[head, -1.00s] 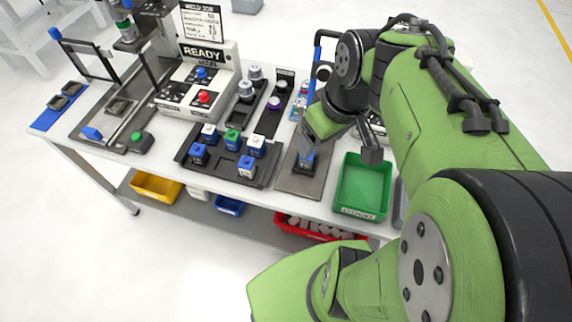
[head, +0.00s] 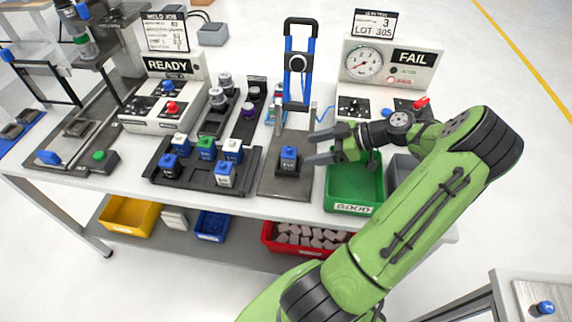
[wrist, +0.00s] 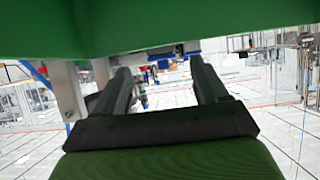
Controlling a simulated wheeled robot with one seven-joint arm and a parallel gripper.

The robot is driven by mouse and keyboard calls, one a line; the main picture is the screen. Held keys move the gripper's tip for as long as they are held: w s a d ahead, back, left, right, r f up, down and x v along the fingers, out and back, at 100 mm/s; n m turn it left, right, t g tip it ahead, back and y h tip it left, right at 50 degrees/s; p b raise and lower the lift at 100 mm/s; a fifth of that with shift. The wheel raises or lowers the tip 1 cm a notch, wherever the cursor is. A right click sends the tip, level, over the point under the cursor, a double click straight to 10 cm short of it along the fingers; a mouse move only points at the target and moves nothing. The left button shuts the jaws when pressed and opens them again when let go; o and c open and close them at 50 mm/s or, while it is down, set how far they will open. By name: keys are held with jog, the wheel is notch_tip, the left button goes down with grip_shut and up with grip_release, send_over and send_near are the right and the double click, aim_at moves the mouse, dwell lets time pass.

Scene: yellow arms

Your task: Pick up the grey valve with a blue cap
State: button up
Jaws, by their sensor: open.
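A block-like valve with a blue cap (head: 289,154) stands upright on the grey plate (head: 272,190) of the press; its body looks dark. In the black tray (head: 196,193) are several similar valves, including a dark blue one (head: 168,163), a white one with a blue top (head: 232,150) and a green-topped one (head: 205,148). Which body is grey is hard to tell. My gripper (head: 319,146) is open and empty, pointing left, just right of the valve on the plate and apart from it. Its open fingers (wrist: 160,88) show in the wrist view.
The green GOOD bin (head: 350,208) is below and right of my gripper. The blue-framed press (head: 298,62) and FAIL gauge box (head: 385,68) stand behind. A small blue-capped part (head: 544,308) is on another table at lower right. Floor in front is clear.

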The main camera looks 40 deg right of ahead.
aim_at(289, 154)
jog(key=b+x, duration=0.1)
jog(key=x, duration=0.7)
jog(key=shift+w+a+f, duration=0.1)
jog(key=shift+f, duration=0.1)
jog(key=shift+r, duration=0.1)
jog(key=c, duration=1.2)
notch_tip(289, 154, up, 10)
jog(key=shift+p, duration=1.2)
